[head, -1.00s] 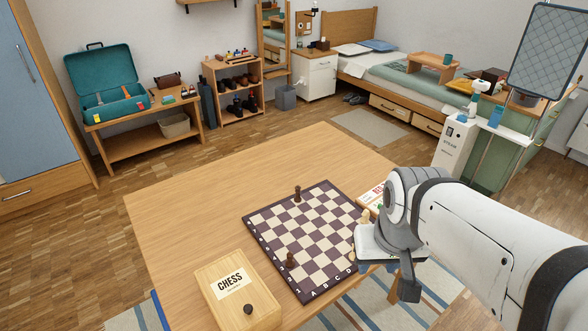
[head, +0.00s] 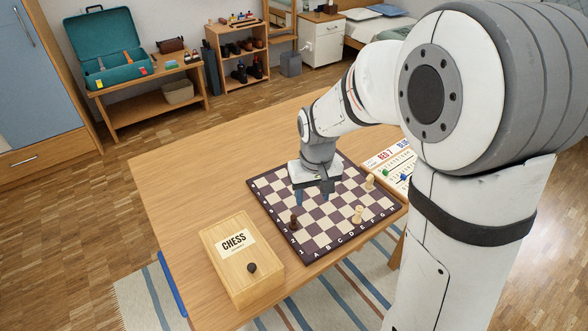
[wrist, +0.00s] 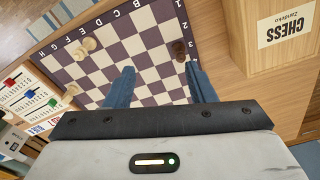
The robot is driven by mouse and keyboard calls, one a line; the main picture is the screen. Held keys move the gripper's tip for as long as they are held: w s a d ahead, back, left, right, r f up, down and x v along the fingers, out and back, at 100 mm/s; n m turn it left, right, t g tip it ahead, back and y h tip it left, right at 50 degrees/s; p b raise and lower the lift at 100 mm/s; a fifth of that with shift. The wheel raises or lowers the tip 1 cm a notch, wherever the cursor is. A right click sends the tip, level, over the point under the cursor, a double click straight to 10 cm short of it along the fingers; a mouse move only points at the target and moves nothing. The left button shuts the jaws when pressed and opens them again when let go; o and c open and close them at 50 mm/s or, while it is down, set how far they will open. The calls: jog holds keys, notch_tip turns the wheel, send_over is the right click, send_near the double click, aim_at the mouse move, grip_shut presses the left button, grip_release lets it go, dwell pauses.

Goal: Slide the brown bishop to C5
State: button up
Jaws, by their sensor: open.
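The chessboard (head: 268,198) lies on the wooden table. One brown piece (head: 294,222) stands upright near its front-left corner. It also shows in the wrist view (wrist: 179,48), ahead of my fingertips and nearer the right one. Its shape is too small to tell whether it is the bishop. My gripper (head: 313,197) is above the board, open and empty, behind and right of that piece in the head view. A second brown piece, seen earlier farther back, does not show now; my arm covers that area in the head view. Square C5 cannot be made out clearly.
Cream pieces stand at the board's right front (head: 358,214) and farther back right (head: 370,182). A wooden CHESS box (head: 240,262) with a dark knob sits left of the board. A scoreboard with coloured sliders (head: 396,163) lies beyond the right edge. Bare table is free at the left.

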send_over(294, 214)
jog(key=shift+n+g, duration=0.3)
jog(key=shift+n, duration=0.1)
notch_tip(294, 214, down, 6)
jog(key=shift+w+a+f, duration=0.1)
jog(key=shift+f, duration=0.15)
jog(key=shift+f, duration=3.9)
jog(key=shift+c, duration=0.4)
